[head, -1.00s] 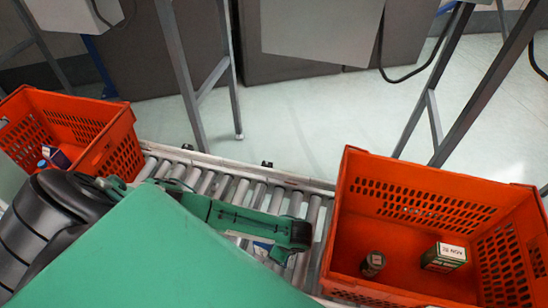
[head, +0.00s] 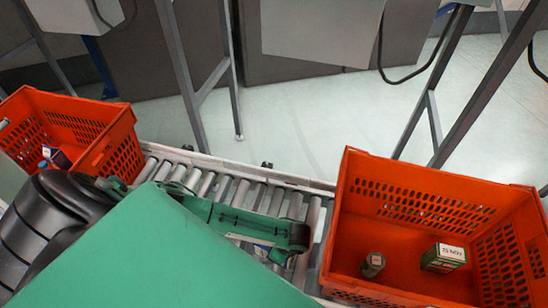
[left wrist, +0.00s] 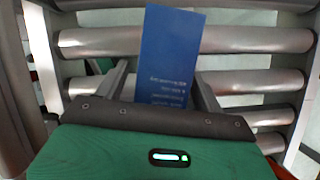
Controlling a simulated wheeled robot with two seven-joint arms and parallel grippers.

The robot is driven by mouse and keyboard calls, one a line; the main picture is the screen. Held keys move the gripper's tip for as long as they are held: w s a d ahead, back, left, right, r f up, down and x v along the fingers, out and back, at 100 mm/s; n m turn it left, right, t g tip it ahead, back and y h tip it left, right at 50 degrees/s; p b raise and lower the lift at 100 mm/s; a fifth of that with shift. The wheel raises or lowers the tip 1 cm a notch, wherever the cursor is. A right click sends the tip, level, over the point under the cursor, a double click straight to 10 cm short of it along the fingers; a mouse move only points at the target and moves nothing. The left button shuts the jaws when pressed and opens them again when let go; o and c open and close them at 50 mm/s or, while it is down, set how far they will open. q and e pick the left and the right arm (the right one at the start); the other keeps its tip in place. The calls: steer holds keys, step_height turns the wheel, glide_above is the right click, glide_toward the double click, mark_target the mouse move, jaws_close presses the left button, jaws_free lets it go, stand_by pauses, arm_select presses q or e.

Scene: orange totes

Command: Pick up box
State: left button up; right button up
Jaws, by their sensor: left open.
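A blue box (left wrist: 170,45) with printed text lies on the metal rollers in the left wrist view. My left gripper (left wrist: 162,88) is open, with one finger on each side of the box's near part. I cannot tell whether the fingers touch it. In the head view my green left arm reaches over the conveyor, and its fingers are hidden beneath the wrist. A small pale and blue sliver (head: 263,246) shows beside the wrist there; I cannot tell for sure that it is the box. My right gripper is not in view.
The roller conveyor (head: 240,190) runs between two orange totes. The right tote (head: 420,180) holds a small can (head: 373,264) and a green and white carton (head: 443,258). The left tote (head: 110,150) holds small items (head: 57,158). Metal frame legs stand behind the conveyor.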

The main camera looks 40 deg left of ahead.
arm_select(q)
steer(key=c, duration=1.2)
steer(key=shift+c, duration=0.2)
